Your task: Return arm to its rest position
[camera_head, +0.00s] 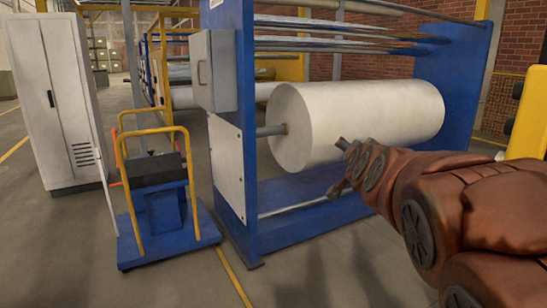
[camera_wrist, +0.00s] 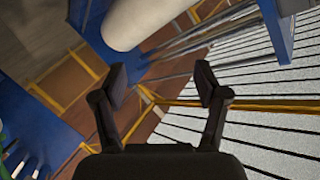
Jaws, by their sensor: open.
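My arm reaches in from the right edge of the head view. My gripper (camera_head: 340,165) is at its end, in front of the big white film roll (camera_head: 300,125). In the wrist view my gripper (camera_wrist: 161,85) has its two fingers spread wide apart with nothing between them. The white roll (camera_wrist: 140,22) shows beyond the fingers at the top of the wrist view. In the head view the gripper tip overlaps the roll's lower edge; I cannot tell how far apart they are.
The roll hangs on a shaft in a blue machine frame (camera_head: 231,150). A blue cart with yellow rails (camera_head: 170,248) stands left of it, and a white cabinet (camera_head: 55,100) farther left. A yellow post (camera_head: 530,125) is at the right. Grey floor is open at the front left.

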